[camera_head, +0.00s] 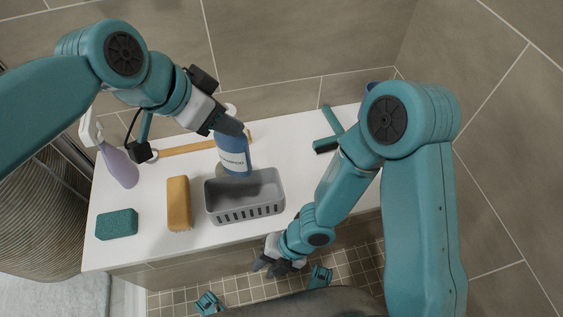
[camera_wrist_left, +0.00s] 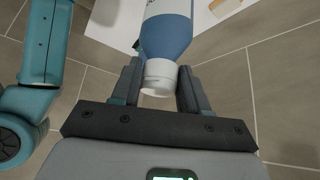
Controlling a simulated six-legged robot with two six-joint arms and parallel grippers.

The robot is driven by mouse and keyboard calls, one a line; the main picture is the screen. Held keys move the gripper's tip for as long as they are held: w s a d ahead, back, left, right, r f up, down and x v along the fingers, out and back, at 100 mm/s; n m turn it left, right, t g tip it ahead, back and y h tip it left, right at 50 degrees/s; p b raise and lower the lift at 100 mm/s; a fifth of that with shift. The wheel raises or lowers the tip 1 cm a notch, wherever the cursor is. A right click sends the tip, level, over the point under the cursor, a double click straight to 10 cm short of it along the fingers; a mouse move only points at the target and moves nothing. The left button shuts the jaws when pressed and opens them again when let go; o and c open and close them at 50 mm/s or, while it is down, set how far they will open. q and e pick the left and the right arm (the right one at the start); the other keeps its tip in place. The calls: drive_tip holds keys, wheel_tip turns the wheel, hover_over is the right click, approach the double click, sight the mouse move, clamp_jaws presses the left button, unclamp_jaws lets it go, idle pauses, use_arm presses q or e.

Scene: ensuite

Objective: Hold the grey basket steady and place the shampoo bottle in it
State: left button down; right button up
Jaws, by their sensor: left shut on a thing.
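The shampoo bottle (camera_head: 233,157) is blue with a pale label and a white cap, which shows in the left wrist view (camera_wrist_left: 159,76). My left gripper (camera_head: 231,127) is shut on it near the cap. The bottle's lower end is at the back rim of the grey basket (camera_head: 245,212); I cannot tell whether it is over the rim or behind it. The basket is slotted, stands on the white ledge and looks empty. My right gripper (camera_head: 272,266) is beyond the ledge's front edge, below the basket in the picture and apart from it; its jaw opening is unclear.
Further left are a green sponge (camera_head: 117,224) and a lilac spray bottle (camera_head: 120,165). A wooden-handled brush (camera_head: 190,148) lies behind. A teal squeegee-like tool (camera_head: 331,128) is at the back right. The white ledge (camera_head: 300,160) is clear right of the basket.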

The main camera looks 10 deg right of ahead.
drive_tip(key=w+a+r+t, duration=0.1)
drive_tip(key=w+r, duration=0.2)
drive_tip(key=w+a+r+n+t, duration=0.1)
drive_tip(key=w+a+r, duration=0.1)
drive_tip(key=r, duration=0.2)
drive_tip(key=w+a+r+n+t, duration=0.1)
drive_tip(key=w+r+t, duration=0.1)
drive_tip(key=w+r, duration=0.1)
drive_tip(key=shift+w+a+r, duration=0.25)
drive_tip(key=shift+w+a, duration=0.05)
drive_tip(key=s+d+r+g+h, duration=0.1)
drive_tip(key=s+r+g+h, duration=0.2)
drive_tip(key=s+r+g, duration=0.7)
drive_tip(key=n+t+h, duration=0.2)
drive_tip(key=t+h, duration=0.2)
drive_tip(key=t, duration=0.5)
approach(280, 182)
drive_tip(key=shift+d+f, duration=0.1)
drive_tip(key=shift+d, duration=0.05)
drive_tip(key=shift+w+f+n, duration=0.15)
drive_tip(key=shift+n, duration=0.15)
drive_tip(key=f, duration=0.3)
drive_tip(key=w+f, duration=0.1)
drive_tip(key=f, duration=0.7)
drive_tip(key=shift+w+f, duration=0.25)
drive_tip(key=shift+w, duration=0.15)
drive_tip(key=shift+c, duration=0.3)
clamp_jaws()
